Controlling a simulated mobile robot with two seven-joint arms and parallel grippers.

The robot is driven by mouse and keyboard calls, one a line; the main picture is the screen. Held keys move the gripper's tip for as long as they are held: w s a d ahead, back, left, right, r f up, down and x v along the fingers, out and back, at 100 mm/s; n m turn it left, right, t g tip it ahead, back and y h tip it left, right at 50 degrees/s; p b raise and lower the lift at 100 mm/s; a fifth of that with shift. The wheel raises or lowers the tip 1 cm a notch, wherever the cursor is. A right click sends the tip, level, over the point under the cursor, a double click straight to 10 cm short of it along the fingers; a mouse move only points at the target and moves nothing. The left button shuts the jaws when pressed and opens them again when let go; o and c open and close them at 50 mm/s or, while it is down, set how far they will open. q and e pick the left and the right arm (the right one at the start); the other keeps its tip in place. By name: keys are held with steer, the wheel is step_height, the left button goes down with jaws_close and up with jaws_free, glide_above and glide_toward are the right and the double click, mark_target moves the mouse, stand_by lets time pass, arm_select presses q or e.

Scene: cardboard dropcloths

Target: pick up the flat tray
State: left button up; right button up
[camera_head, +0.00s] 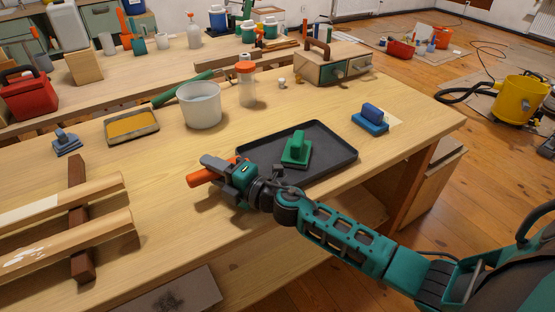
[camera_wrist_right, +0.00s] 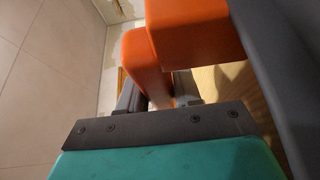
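A flat black tray (camera_head: 338,168) with a low rim lies on the wooden bench, near its front edge. A green block with a handle (camera_head: 297,149) sits in it. My right gripper (camera_head: 212,171) is left of the tray, apart from it and pointing left over the bench; the forearm passes in front of the tray's near left corner. Orange parts show at its grey fingers, also in the right wrist view (camera_wrist_right: 160,65). The tray is not recognisable in the wrist view. My left gripper is not in view.
A smaller tray with yellow content (camera_head: 131,125), a white bucket (camera_head: 200,105) and an orange-lidded jar (camera_head: 246,85) stand behind. A blue block (camera_head: 371,119) is right of the black tray. Wooden bars (camera_head: 70,235) lie at the left. Bench surface left of the gripper is clear.

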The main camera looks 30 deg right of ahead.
jaws_close()
steer(key=shift+r, duration=0.15)
